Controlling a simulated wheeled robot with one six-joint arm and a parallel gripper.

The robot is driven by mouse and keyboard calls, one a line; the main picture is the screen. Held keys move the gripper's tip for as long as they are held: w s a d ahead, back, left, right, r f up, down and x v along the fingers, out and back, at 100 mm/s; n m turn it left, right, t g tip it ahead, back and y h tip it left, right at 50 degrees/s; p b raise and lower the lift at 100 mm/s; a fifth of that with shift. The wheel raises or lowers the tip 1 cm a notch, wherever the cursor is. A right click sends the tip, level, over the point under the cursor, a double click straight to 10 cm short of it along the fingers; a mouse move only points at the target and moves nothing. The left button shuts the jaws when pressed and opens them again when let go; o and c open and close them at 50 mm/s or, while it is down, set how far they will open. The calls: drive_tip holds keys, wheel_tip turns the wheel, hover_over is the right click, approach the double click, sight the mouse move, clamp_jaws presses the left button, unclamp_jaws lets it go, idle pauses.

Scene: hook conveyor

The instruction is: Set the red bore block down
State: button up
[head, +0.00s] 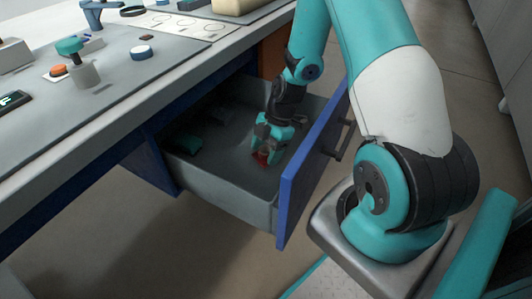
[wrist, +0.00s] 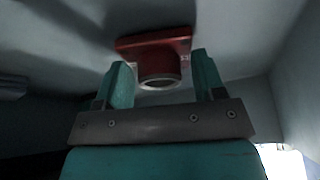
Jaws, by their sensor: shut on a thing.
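The red bore block (wrist: 152,46) shows in the wrist view between and just beyond my two teal fingertips, with its round bore facing the camera. My gripper (wrist: 165,82) is shut on it. In the head view my gripper (head: 268,148) reaches down inside the open drawer (head: 235,205), and a small part of the red block (head: 261,158) shows under the fingers. The block is low in the drawer, near its floor. Whether it touches the floor cannot be told. The fingers hide most of it in the head view.
A dark teal thing (head: 186,144) lies at the drawer's left side. The drawer's blue front (head: 312,165) stands close to the right of my gripper. The drawer floor between is mostly clear. The worktop (head: 110,95) above holds several small parts.

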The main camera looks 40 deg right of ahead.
drive_tip(key=shift+f, duration=0.3)
drive_tip(key=o, duration=1.1)
drive_tip(key=p+v, duration=0.3)
drive_tip(key=v, duration=0.9)
wheel_tip(320, 180, up, 6)
drive_tip(key=m, duration=0.2)
hover_over(259, 160)
drive_tip(key=s+a+r+m, duration=0.3)
drive_tip(key=s+a+r, duration=0.1)
drive_tip(key=a+r, duration=0.4)
drive_tip(key=s+a+r+m, duration=0.1)
drive_tip(key=s+a+r, duration=0.1)
drive_tip(key=s+a, duration=0.1)
drive_tip(key=s+a+r+m, duration=0.1)
drive_tip(key=s+a+m, duration=0.1)
drive_tip(key=s, duration=0.3)
drive_tip(key=s+a+r+m, duration=0.2)
drive_tip(key=s+a, duration=0.2)
drive_tip(key=a, duration=0.1)
drive_tip(key=shift+s+r, duration=0.1)
drive_tip(key=shift+r, duration=0.25)
